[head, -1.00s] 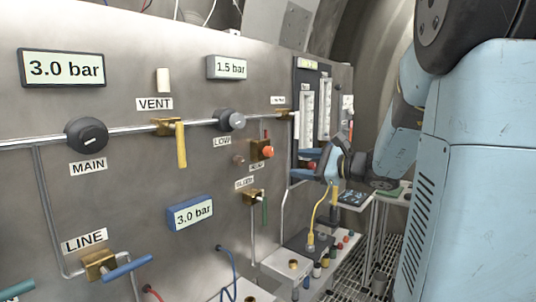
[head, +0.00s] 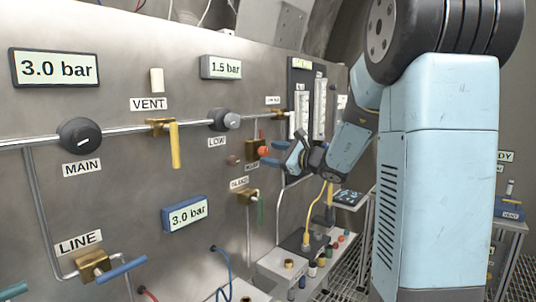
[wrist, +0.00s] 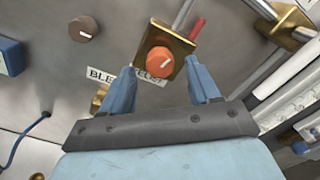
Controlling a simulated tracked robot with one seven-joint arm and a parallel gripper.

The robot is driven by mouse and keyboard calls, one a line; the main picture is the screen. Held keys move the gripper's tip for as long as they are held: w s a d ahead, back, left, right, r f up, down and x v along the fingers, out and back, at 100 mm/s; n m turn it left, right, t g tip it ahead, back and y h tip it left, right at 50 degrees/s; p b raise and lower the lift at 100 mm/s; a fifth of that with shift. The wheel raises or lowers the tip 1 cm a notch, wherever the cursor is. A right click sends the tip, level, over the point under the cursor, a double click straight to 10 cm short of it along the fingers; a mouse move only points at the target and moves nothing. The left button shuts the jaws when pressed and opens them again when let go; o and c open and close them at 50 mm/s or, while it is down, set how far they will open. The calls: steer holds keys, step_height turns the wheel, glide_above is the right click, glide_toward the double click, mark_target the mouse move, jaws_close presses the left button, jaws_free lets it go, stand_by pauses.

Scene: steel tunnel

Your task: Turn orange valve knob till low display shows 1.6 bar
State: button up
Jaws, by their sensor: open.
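The orange valve knob (wrist: 159,61) sits on a brass plate in the wrist view, with a white pointer line on its face. It also shows in the head view (head: 263,151), partly beside my gripper. My gripper (wrist: 158,75) is open, with one blue finger on each side of the knob's lower part, apart from it. It shows in the head view (head: 276,154) just right of the knob. The low display (head: 221,67) reads 1.5 bar, above the grey LOW knob (head: 224,119).
A small brown knob (wrist: 84,29) is left of the orange knob. The BLEED valve (head: 248,197) with a green handle is below. Flowmeter tubes (head: 310,115) stand to the right. A yellow hose (head: 312,212) hangs below my gripper.

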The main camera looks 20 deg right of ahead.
steer(key=shift+x, duration=1.2)
steer(key=c, duration=1)
steer(key=shift+c, duration=0.2)
